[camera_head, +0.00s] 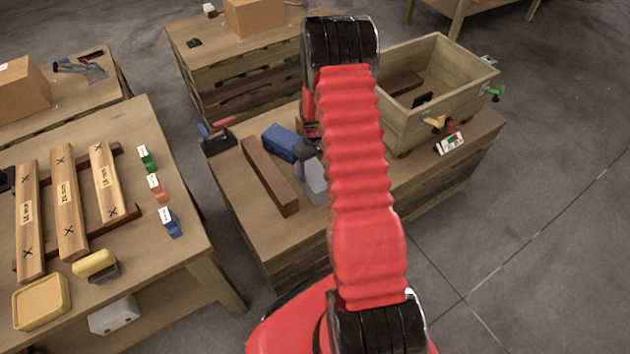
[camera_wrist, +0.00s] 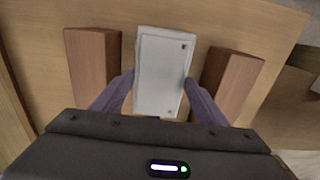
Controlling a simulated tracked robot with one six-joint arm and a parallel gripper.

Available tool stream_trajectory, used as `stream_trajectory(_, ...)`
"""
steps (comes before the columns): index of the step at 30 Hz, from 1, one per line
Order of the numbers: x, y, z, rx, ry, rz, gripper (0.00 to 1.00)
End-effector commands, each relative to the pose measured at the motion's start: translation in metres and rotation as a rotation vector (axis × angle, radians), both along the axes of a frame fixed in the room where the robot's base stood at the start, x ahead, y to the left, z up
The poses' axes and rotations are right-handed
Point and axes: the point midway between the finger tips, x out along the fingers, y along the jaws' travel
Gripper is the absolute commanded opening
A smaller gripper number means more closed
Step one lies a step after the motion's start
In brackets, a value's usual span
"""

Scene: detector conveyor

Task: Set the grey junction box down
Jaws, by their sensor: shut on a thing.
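The grey junction box (camera_wrist: 160,72) is a pale, upright-edged block between the two purple-grey fingers of my gripper (camera_wrist: 158,92) in the wrist view. The fingers press on its left and right sides. In the head view the box (camera_head: 315,182) shows partly beside my red arm, below my gripper (camera_head: 309,160), over the middle table (camera_head: 236,190). I cannot tell whether its underside touches the table top. My arm hides part of it.
A brown beam (camera_head: 270,176) lies left of the box; the wrist view shows brown blocks on its left (camera_wrist: 93,66) and right (camera_wrist: 231,84). A blue object (camera_head: 281,141) lies behind. A wooden crate (camera_head: 392,118) with clamps stands right. A left table (camera_head: 190,235) holds wooden slats.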

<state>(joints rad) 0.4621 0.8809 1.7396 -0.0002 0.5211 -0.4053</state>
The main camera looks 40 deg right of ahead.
Motion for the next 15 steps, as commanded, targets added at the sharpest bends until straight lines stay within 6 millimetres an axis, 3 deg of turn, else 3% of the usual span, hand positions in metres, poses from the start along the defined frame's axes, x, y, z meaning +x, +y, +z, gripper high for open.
stream_trajectory(9, 0.0000, 0.0000, 0.0001, 0.000, 0.000, 0.000, 0.04)
stream_trajectory(15, 0.0012, -0.0007, 0.0014, -0.001, -0.003, 0.000, 0.04)
